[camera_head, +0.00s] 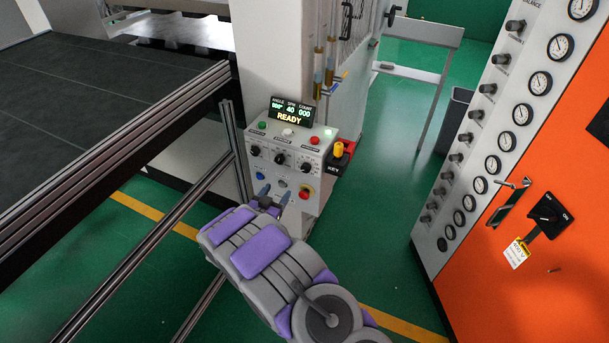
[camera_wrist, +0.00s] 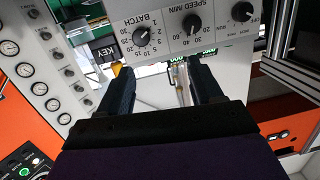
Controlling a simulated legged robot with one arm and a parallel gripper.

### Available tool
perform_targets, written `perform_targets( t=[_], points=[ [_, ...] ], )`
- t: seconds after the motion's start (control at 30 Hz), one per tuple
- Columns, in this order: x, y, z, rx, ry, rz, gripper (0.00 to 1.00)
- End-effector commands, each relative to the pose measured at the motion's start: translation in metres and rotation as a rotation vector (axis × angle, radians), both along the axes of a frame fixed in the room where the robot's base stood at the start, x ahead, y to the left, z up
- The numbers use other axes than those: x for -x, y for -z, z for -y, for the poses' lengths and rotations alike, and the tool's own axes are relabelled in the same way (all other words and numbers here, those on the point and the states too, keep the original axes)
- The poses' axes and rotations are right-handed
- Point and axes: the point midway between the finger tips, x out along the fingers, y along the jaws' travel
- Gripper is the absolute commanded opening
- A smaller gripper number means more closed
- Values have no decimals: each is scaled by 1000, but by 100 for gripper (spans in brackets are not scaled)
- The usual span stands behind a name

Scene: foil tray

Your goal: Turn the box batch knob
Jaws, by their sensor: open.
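The batch knob (camera_wrist: 141,36) is a round black dial with numbers around it, on the grey control box. In the head view I take it to be the rightmost knob (camera_head: 304,166) of a row of three, nearest the key switch. My gripper (camera_head: 276,196) is open in front of the lower part of the box. In the wrist view my gripper (camera_wrist: 163,76) has its two dark fingers spread, with nothing between them. The batch knob lies beyond the fingertips, above the left finger in that view, and appears apart from them.
The control box (camera_head: 325,148) also carries a speed knob (camera_wrist: 192,20), coloured buttons, a red stop button (camera_head: 306,192) and a display (camera_head: 291,110) reading READY. A key switch (camera_head: 340,154) juts from its right side. Metal rails (camera_head: 110,150) stand left; an orange gauge cabinet (camera_head: 500,270) stands right.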

Motion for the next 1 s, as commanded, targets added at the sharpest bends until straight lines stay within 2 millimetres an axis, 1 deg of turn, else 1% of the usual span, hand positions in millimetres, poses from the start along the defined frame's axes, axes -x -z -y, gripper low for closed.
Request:
perform_targets(
  t=[0.03, 0.2, 0.3, 0.4, 0.47, 0.57, 0.87, 1.0],
  points=[
    [8, 11, 0, 26, 16, 21, 65],
    [25, 24, 2, 84, 64, 93, 65],
    [28, 27, 2, 99, 76, 108, 65],
    [25, 28, 3, 105, 81, 112, 65],
    [19, 29, 5, 105, 82, 111, 65],
    [4, 29, 11, 103, 83, 112, 65],
    [-51, 29, 37, 98, 84, 109, 65],
    [-78, 27, 44, 97, 83, 113, 65]
  ],
)
